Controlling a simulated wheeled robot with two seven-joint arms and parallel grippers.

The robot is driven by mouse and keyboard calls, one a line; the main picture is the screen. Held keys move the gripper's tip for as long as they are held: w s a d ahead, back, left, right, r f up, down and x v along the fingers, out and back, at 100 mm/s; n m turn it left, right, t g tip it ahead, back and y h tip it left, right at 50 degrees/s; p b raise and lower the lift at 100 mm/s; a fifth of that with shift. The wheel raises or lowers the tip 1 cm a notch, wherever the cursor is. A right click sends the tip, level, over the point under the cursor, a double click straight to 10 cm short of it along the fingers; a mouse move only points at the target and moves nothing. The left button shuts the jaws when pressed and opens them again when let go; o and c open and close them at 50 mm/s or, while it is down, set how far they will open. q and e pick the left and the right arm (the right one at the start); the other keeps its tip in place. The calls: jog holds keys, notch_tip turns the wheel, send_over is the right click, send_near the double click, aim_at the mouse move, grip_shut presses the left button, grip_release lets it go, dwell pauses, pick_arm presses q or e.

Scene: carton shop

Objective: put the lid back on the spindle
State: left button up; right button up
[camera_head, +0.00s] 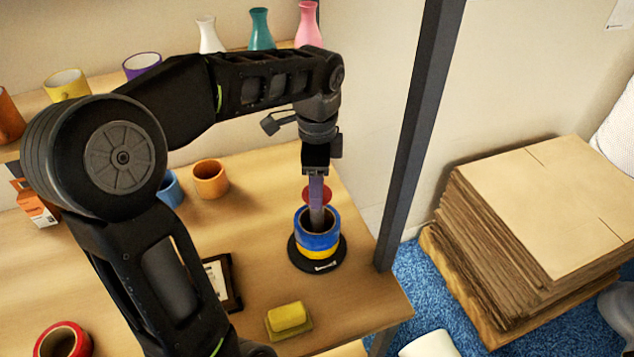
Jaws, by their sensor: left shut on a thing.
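The spindle has a round black base (318,264) near the right end of the table. A blue tape roll (317,241) sits on top of a yellow roll (319,254) around it. My right gripper is not in view.
A black upright post (418,140) stands just right of the spindle. A yellow block (287,317), a dark-framed tablet (219,280), an orange cup (210,178) and a red tape roll (63,342) are on the table. Stacked cardboard (545,200) stands on the floor at right.

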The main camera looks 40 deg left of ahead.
pick_arm(q)
jog(key=o, duration=1.4)
jog(key=shift+o, duration=0.5)
jog(key=o, duration=0.4)
jog(key=shift+r+p, duration=1.15)
jog(key=shift+r, duration=2.35)
jog(key=shift+c, duration=0.4)
